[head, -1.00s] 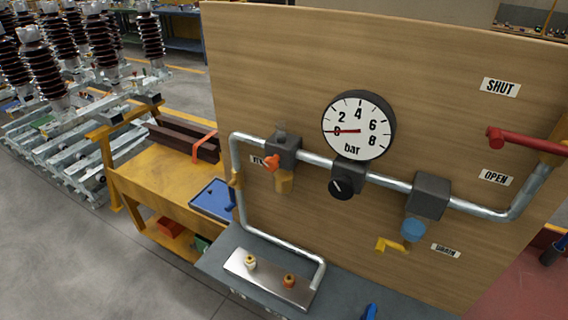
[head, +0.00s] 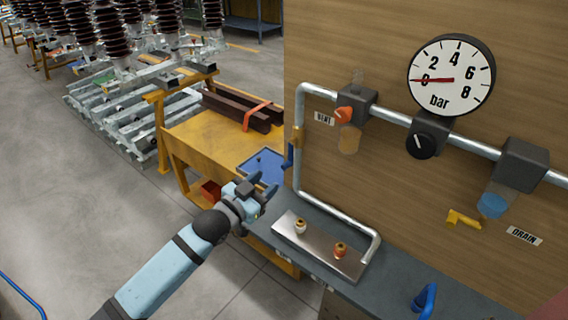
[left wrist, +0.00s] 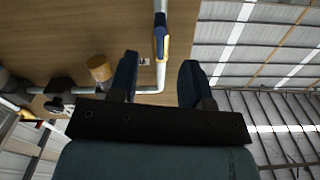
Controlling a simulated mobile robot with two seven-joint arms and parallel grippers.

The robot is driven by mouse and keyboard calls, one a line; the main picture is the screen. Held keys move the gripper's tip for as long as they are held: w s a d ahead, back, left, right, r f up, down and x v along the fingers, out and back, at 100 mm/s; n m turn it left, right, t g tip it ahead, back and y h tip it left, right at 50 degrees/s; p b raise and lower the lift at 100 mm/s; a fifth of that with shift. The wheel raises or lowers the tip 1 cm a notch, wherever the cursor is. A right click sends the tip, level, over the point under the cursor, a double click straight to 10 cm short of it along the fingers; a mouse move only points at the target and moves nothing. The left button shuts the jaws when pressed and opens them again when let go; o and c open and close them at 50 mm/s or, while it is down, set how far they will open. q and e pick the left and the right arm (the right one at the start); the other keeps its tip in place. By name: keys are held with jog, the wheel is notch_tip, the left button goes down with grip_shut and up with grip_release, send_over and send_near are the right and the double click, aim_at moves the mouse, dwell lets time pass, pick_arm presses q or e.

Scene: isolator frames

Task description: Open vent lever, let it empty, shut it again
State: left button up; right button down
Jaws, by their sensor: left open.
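The VENT label (head: 324,119) is on the wooden panel, beside an orange-red knob (head: 344,114) on a dark block over an amber bowl (head: 349,139). Left of the label, a brass valve (head: 297,138) with a blue handle (head: 289,156) sits on the vertical pipe. I cannot tell which of the two is the vent lever. The gauge (head: 451,76) needle points near 0. My left gripper (head: 263,190) is open and empty, below and left of the blue handle, apart from it. In the left wrist view the valve (left wrist: 161,38) shows beyond the open fingers. My right gripper is out of view.
A grey bench (head: 400,290) carries a metal plate (head: 290,238) with two small fittings. A yellow handle (head: 462,218) hangs by the DRAIN label (head: 524,236).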

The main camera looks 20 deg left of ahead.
aim_at(289, 163)
pick_arm(q)
jog(key=x, duration=1)
jog(key=shift+w+d+f+p, duration=0.1)
jog(key=shift+w+p, duration=0.1)
jog(key=shift+p, duration=0.15)
